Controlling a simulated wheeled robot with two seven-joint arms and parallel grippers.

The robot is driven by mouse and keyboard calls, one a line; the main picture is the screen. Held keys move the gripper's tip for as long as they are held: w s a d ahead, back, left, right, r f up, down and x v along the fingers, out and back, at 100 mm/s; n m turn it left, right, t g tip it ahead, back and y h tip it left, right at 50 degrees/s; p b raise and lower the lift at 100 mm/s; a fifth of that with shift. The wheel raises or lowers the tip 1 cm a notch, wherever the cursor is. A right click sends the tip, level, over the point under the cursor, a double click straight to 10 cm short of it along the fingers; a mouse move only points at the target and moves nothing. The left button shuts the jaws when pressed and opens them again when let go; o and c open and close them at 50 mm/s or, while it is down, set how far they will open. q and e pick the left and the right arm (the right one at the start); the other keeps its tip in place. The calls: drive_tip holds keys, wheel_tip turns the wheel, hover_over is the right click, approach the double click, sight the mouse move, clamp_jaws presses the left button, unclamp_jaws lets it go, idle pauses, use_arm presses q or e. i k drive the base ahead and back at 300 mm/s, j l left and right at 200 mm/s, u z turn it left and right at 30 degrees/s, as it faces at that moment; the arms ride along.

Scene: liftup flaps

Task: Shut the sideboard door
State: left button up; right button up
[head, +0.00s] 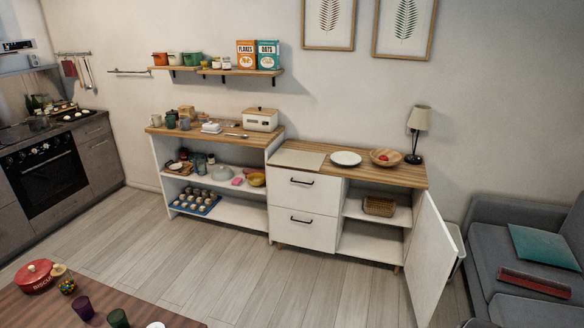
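The sideboard (335,225) stands against the far wall, right of the middle, with a wooden top and two white drawers on its left half. Its white door (431,257) is hinged at the right end and stands wide open, swung out toward the room. The open compartment has a shelf with a wicker basket (379,206) on it. The floor of the compartment looks empty. Neither of my grippers is in view.
A plate, a bowl and a lamp (418,130) stand on the sideboard top. A grey sofa (500,250) is close to the right of the open door. A wooden table (100,303) with cups and a red pot fills the lower left. The floor (300,285) before the sideboard is clear.

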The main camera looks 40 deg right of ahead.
sight(433, 253)
drive_tip(key=l+z, duration=0.15)
drive_tip(key=z, duration=0.25)
drive_tip(key=i+l+z, duration=0.15)
drive_tip(key=z, duration=0.3)
